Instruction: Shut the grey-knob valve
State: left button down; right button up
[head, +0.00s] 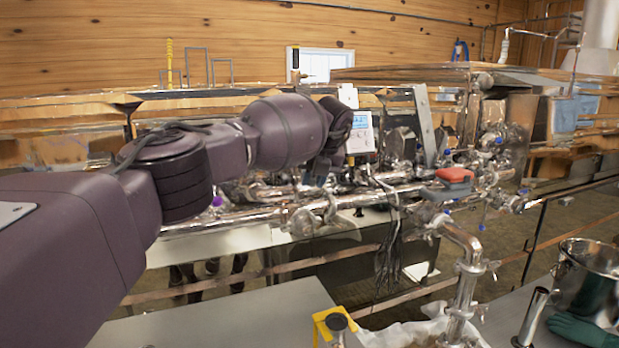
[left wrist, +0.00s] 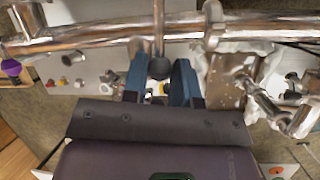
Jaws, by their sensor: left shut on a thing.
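The grey knob (left wrist: 160,68) of the valve shows in the left wrist view as a dark round end on a thin metal stem, which runs up in front of a steel pipe. My left gripper (left wrist: 161,84) has its two blue fingers on either side of the knob and is shut on it. In the head view my left gripper (head: 318,172) reaches in among the steel pipes, and my arm and the pipework hide the knob there. The valve's inside position cannot be seen. My right gripper is in neither view.
A steel pipe (left wrist: 100,35) crosses just beyond the fingers. A purple knob (left wrist: 11,68) is at the left. A red-topped grey handle (head: 455,176) and a white display box (head: 360,132) are to the right of the gripper. A steel pot (head: 590,275) stands lower right.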

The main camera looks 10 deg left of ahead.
pick_arm(q)
jog(key=shift+w+d+n, duration=0.2)
jog(key=shift+d+n, duration=0.1)
jog(key=shift+d, duration=0.05)
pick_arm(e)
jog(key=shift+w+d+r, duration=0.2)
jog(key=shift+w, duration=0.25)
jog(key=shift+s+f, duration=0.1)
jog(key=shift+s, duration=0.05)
pick_arm(q)
jog(key=c, duration=0.9)
grip_release()
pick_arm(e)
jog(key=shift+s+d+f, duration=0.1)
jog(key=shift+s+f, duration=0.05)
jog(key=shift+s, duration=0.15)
pick_arm(q)
jog(key=shift+r, duration=0.1)
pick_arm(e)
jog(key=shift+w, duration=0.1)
pick_arm(q)
jog(key=v, duration=1)
jog(key=shift+d+r+b, duration=0.15)
jog(key=shift+r+b, duration=0.2)
jog(key=shift+b, duration=0.05)
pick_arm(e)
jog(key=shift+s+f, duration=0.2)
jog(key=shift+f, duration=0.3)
